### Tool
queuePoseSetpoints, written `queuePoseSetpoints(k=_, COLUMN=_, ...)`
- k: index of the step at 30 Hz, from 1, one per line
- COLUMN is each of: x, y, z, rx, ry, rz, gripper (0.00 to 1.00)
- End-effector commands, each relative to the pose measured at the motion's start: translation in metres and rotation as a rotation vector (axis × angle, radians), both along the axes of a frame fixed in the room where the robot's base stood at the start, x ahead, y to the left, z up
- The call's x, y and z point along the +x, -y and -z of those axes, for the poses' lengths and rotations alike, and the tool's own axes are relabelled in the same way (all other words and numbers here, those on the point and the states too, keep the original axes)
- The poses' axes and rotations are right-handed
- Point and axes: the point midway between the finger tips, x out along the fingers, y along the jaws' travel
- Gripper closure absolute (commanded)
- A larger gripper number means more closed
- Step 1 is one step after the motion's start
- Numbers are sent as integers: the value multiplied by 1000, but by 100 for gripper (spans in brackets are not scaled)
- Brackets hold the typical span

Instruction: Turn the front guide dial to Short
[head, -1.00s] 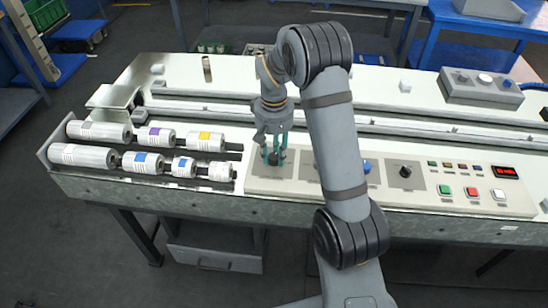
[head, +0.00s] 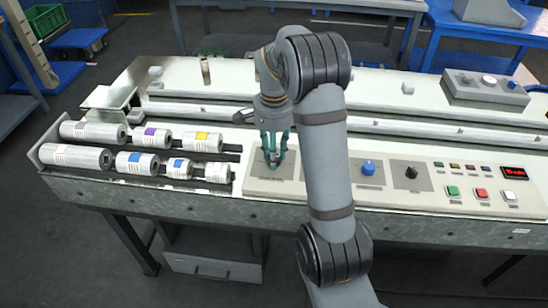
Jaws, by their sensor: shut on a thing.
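My gripper (head: 273,163) points down at the left end of the control panel (head: 430,203), its green fingers closed around a dial on the leftmost grey plate (head: 259,180). The fingers hide the dial almost wholly, so its pointer and any setting marks cannot be read. A blue knob (head: 369,167) and a black knob (head: 411,172) stand on plates further right. My arm covers the part of the panel between the gripper and the blue knob. No label text on the plates is legible.
Several film rolls (head: 140,162) lie on holders left of the panel. Green, red and white buttons (head: 481,194) and a red-lit display (head: 514,171) are at the right. A grey box with knobs (head: 485,86) stands at the back right. A rail runs behind the panel.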

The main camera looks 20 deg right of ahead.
Motion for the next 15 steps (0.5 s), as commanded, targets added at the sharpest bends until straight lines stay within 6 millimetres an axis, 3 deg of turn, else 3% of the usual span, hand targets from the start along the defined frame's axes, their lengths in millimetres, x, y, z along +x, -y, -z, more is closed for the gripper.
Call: queuePoseSetpoints(k=15, x=0, y=0, z=1, rx=1, ry=1, rz=286, gripper=98)
